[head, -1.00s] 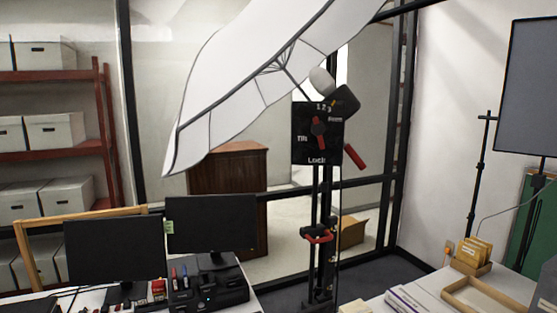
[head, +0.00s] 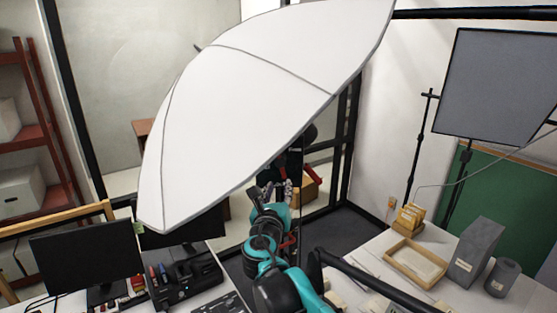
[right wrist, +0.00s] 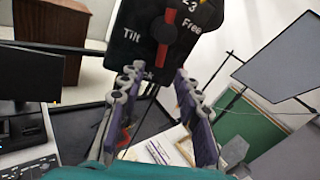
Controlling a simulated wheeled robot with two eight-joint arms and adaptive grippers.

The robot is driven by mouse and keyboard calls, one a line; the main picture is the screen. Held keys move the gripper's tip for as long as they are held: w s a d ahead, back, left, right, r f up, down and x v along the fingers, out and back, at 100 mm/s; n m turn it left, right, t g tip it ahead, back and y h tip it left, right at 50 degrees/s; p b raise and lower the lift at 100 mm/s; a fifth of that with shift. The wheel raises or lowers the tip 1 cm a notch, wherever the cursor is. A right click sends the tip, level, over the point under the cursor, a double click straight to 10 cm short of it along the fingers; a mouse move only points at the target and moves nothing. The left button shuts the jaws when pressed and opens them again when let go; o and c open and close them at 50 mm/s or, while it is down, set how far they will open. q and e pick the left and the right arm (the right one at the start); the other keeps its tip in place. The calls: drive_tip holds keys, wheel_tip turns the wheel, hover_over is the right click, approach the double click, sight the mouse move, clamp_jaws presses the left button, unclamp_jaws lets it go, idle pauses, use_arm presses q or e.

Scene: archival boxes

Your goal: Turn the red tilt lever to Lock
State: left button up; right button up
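The black tilt panel (right wrist: 135,18) fills the top middle of the right wrist view, with white words Tilt and Free. The red tilt lever (right wrist: 169,17) stands nearly upright across its round black hub. The word Lock cannot be read; the panel's lower edge is partly hidden. My right gripper (right wrist: 155,90) is open and empty, its two fingers just below the panel, apart from the lever. In the head view my right gripper (head: 273,190) is below the white umbrella, which hides most of the panel and the lever. My left gripper is not in view.
The white umbrella (head: 250,95) hangs over the middle. Monitors (head: 85,262) and a black device (head: 185,280) stand at the left. At the right, a table holds a wooden tray (head: 391,253) and a grey box file (head: 474,250). A softbox (head: 500,85) stands behind.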

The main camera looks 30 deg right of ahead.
sight(283, 174)
drive_tip(key=x, duration=0.7)
drive_tip(key=shift+w+d+p, duration=0.3)
drive_tip(key=shift+r, duration=0.1)
clamp_jaws()
